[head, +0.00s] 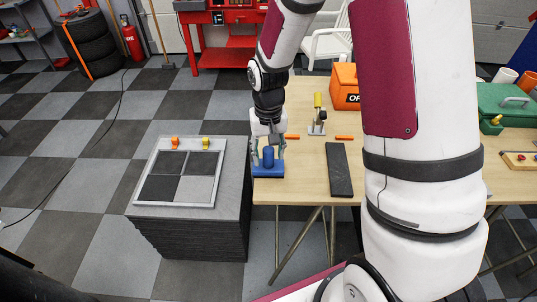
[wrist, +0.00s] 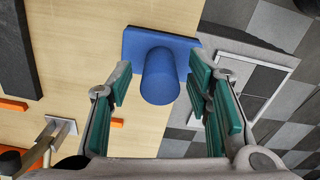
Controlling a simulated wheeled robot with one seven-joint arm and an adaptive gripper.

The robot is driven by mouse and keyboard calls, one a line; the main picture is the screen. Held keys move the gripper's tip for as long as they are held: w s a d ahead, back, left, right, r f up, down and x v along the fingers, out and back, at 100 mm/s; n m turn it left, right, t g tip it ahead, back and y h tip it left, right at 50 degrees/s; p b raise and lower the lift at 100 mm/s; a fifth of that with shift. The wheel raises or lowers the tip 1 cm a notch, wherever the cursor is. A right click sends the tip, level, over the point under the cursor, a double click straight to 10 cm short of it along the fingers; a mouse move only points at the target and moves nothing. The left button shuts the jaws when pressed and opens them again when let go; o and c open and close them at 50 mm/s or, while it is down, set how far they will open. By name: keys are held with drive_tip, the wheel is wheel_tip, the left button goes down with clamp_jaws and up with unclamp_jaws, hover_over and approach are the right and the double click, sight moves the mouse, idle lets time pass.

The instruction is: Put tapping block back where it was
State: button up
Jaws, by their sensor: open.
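The tapping block appears to be the blue block with a flat base and an upright round knob (head: 268,172). It stands at the left edge of the wooden table in the head view. In the wrist view its knob (wrist: 160,77) sits between the two green-padded fingers, with a gap on each side. My gripper (head: 268,152) is open, pointing down over the block with its fingers on either side of the knob. It also shows at the bottom of the wrist view (wrist: 162,95). The block's base rests on the table.
A stack of dark tiles (head: 190,238) bears a framed panel (head: 140,202) just left of the table (head: 300,187). A long dark bar (head: 340,170) lies right of the block. A toggle clamp (head: 317,128), orange strips (head: 344,138) and an orange toolbox (head: 345,88) are behind.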

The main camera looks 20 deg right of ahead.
wheel_tip(320, 180, up, 11)
drive_tip(key=shift+f+b, duration=0.1)
drive_tip(key=shift+b, duration=0.35)
drive_tip(key=s+r+n+t, duration=0.1)
drive_tip(key=s+r+t, duration=0.1)
drive_tip(key=s+r, duration=0.5)
drive_tip(key=s+r+n+t, duration=0.1)
drive_tip(key=s+r+t, duration=0.2)
drive_tip(key=s+r, duration=0.5)
drive_tip(key=s, duration=0.4)
drive_tip(key=shift+s+r, duration=0.15)
drive_tip(key=shift+s, duration=0.25)
drive_tip(key=shift+d, duration=0.1)
